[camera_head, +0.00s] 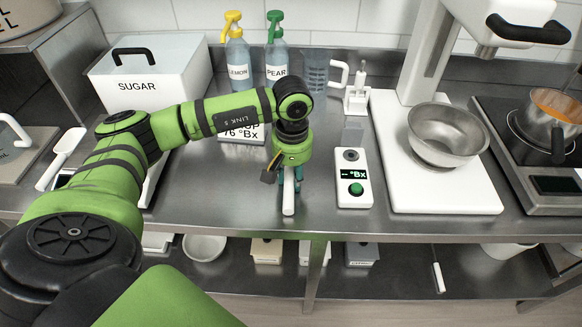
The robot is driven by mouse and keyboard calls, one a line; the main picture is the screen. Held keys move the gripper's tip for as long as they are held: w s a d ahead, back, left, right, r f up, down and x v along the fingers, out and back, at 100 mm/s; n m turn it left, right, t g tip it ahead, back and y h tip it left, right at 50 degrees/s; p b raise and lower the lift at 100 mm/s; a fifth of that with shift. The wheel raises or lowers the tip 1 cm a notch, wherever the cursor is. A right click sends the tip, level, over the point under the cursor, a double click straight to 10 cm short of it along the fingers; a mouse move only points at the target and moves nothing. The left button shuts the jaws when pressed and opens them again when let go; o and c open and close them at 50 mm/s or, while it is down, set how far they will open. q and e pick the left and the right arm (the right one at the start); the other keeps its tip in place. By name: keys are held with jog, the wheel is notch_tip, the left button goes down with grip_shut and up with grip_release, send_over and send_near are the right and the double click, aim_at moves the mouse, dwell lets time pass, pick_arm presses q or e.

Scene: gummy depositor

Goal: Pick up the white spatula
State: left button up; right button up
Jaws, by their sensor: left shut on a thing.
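My left gripper (289,186) points down over the front part of the steel counter and is shut on a white handle (288,203), which looks like the white spatula. The handle's rounded end reaches toward the counter's front edge. The rest of it is hidden behind the gripper, so I cannot tell whether it touches the counter. My right gripper is not in view.
A refractometer (352,190) stands right of the gripper, then a white mixer with a steel bowl (446,135). A card reading 76 °Bx (243,134) and two spray bottles (238,61) stand behind. A sugar bin (150,75) and white scoop (62,158) are left.

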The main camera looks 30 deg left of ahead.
pick_arm(q)
jog(key=shift+w+r+b, duration=0.1)
jog(key=shift+r+b, duration=0.2)
jog(key=shift+r, duration=0.3)
notch_tip(320, 180, up, 3)
jog(key=shift+f+b, duration=0.1)
jog(key=shift+b, duration=0.6)
jog(key=d+r+b, duration=0.1)
jog(key=d+r, duration=0.1)
jog(key=d, duration=0.1)
jog(key=d+r, duration=0.2)
jog(key=d, duration=0.2)
jog(key=d+r+b, duration=0.1)
jog(key=d+r, duration=0.1)
jog(key=d, duration=0.2)
jog(key=shift+w+r+b, duration=0.25)
jog(key=shift+w+b, duration=0.05)
jog(key=shift+b, duration=0.05)
jog(key=shift+d+r, duration=0.25)
jog(key=shift+d, duration=0.1)
